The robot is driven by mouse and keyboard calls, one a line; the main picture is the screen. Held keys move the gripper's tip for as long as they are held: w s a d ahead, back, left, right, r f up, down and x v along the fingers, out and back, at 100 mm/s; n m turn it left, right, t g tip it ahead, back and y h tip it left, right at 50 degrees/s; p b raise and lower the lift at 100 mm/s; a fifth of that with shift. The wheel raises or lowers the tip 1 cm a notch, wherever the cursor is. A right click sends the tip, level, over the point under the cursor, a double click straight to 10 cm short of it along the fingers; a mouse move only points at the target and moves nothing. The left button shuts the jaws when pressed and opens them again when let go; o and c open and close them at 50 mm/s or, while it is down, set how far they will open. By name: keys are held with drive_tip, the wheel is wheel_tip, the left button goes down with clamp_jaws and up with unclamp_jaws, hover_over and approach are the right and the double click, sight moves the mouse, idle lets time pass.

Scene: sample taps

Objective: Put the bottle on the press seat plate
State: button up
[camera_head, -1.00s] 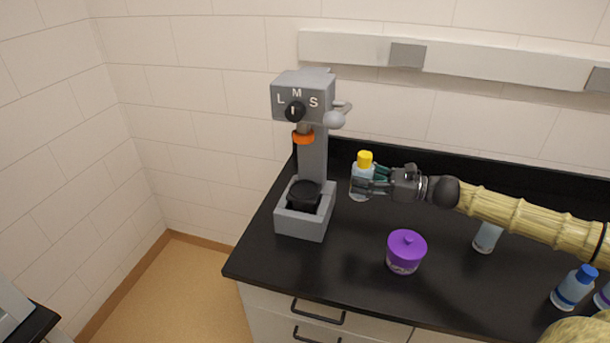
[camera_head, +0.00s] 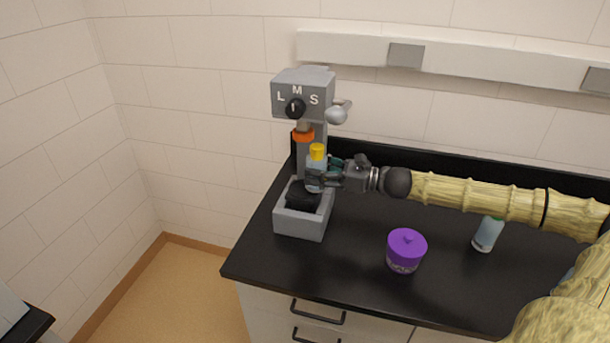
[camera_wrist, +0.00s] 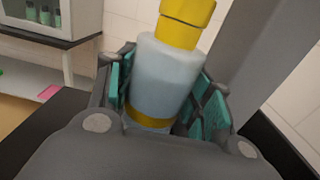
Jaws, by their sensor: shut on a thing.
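The bottle (camera_head: 316,168) is pale blue with a yellow cap. My gripper (camera_head: 317,180) is shut on it and holds it upright in the head view, over the right part of the black seat plate (camera_head: 299,196) in the press. In the wrist view the bottle (camera_wrist: 163,78) stands between the teal finger pads, with a yellow band low on it. The grey press (camera_head: 305,95) has a dial marked L, M, S and an orange ring (camera_head: 302,136) above the plate. The bottle partly hides the plate; I cannot tell whether its base touches the plate.
A purple lidded jar (camera_head: 406,250) stands on the black counter (camera_head: 350,275) right of the press. The press column rises close behind the held bottle. The front counter is clear.

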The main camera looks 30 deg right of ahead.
drive_tip(key=shift+d+f+b+x, duration=0.1)
drive_tip(key=shift+f+b+x, duration=0.05)
drive_tip(key=shift+b+x, duration=0.7)
drive_tip(key=shift+d+f+b+x, duration=0.15)
drive_tip(key=shift+b+x, duration=0.5)
drive_tip(key=shift+x, duration=0.45)
drive_tip(key=shift+w+f, duration=0.15)
drive_tip(key=shift+f, duration=0.3)
drive_tip(key=shift+a, duration=0.15)
drive_tip(key=shift+f+b, duration=0.3)
drive_tip(key=o, duration=1.3)
drive_tip(key=shift+c, duration=0.2)
drive_tip(key=shift+r, duration=0.15)
